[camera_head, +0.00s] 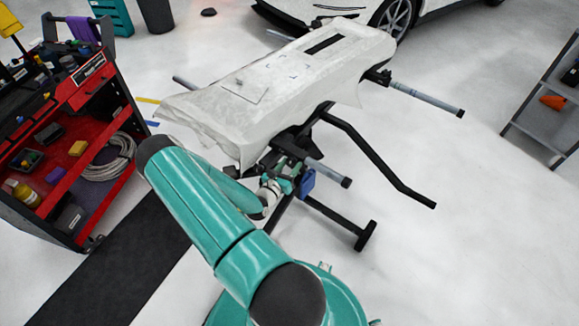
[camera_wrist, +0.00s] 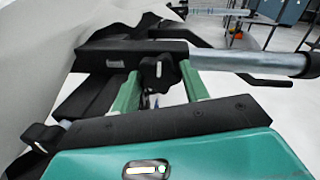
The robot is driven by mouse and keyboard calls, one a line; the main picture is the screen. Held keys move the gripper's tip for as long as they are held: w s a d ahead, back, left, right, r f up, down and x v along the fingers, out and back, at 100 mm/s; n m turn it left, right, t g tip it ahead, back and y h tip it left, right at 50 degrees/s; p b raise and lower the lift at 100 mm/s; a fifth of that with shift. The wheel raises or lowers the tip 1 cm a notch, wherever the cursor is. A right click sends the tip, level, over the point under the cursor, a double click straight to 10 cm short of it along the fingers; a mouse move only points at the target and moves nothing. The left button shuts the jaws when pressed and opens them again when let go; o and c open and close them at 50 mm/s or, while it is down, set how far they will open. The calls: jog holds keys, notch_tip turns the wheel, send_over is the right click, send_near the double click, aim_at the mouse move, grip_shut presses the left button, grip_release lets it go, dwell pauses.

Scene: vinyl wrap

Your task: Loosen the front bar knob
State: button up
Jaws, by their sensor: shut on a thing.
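The front bar knob (camera_wrist: 160,70) is a black lobed knob under a black clamp block, from which a grey bar (camera_wrist: 255,62) runs right in the wrist view. My gripper (camera_wrist: 160,78) has its two green fingers on either side of the knob and is shut on it. In the head view, the grey bar with a black end (camera_head: 328,172) sticks out of the near end of the stand. My gripper (camera_head: 284,184) is just below it, partly hidden by my teal arm; the knob cannot be made out there.
A white-wrapped panel (camera_head: 240,90) lies on the black stand (camera_head: 375,150) above. Another black knob (camera_wrist: 42,136) shows at the wrist view's lower left. A red tool cart (camera_head: 90,75) stands left, a grey shelf (camera_head: 545,100) right. The floor at lower right is clear.

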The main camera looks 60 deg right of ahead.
jog(key=n, duration=0.4)
jog(key=shift+y, duration=0.3)
jog(key=n, duration=0.4)
jog(key=shift+r+n+g+y, duration=0.1)
jog(key=shift+n+g+y, duration=0.2)
jog(key=shift+g, duration=0.1)
jog(key=n, duration=0.4)
jog(key=shift+g, duration=0.3)
jog(key=n, duration=0.3)
jog(key=shift+r, duration=0.1)
jog(key=n+g, duration=0.1)
jog(key=n, duration=0.6)
jog(key=shift+n+g, duration=0.3)
jog(key=shift+g, duration=0.1)
jog(key=n, duration=0.4)
jog(key=shift+w, duration=0.15)
jog(key=shift+n+g, duration=0.4)
jog(key=shift+n, duration=1.5)
